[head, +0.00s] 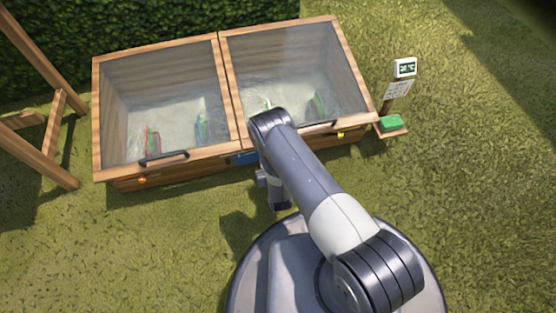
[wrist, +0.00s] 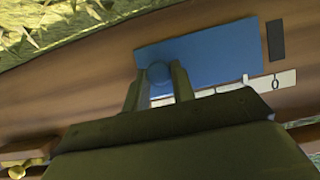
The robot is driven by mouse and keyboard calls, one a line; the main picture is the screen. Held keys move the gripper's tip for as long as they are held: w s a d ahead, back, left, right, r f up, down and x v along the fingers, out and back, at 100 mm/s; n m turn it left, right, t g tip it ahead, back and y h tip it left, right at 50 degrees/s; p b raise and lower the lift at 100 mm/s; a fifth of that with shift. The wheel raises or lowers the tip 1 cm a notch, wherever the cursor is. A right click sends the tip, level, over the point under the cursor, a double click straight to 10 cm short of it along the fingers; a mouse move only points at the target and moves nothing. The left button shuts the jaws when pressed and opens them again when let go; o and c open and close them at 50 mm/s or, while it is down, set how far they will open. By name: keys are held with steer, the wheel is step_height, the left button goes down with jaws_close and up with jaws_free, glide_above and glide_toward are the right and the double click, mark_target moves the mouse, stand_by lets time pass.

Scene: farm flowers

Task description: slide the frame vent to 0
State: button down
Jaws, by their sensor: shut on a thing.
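The frame vent is a flat blue slide plate (wrist: 215,50) with a round blue knob (wrist: 158,73) on the wooden frame wall. My gripper (wrist: 159,70) is shut on the knob, one finger on each side. A pale scale strip (wrist: 285,78) runs along the plate, with a printed 0 near its right end in the wrist view. The plate's right edge is short of a dark slot (wrist: 275,40), which is at least partly uncovered. In the head view the blue plate (head: 245,158) shows on the frame's front beside my arm, which hides the knob and part of the plate.
The wooden cold frame (head: 222,95) has two closed glass lids with dark handles. An orange knob (head: 141,180) and a yellow knob (head: 340,134) are on its front. A post with a display (head: 405,67) and a green block (head: 391,123) stand at right. Grass is clear in front.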

mark_target(253, 159)
steer(key=shift+s+a, duration=0.2)
steer(key=shift+a, duration=0.55)
steer(key=shift+s+a, duration=0.25)
steer(key=shift+a, duration=0.55)
steer(key=shift+s+a, duration=0.2)
steer(key=shift+a, duration=0.55)
steer(key=c, duration=1.2)
jaws_free()
steer(key=shift+a, duration=0.1)
steer(key=shift+c, duration=0.2)
steer(key=shift+o, duration=0.3)
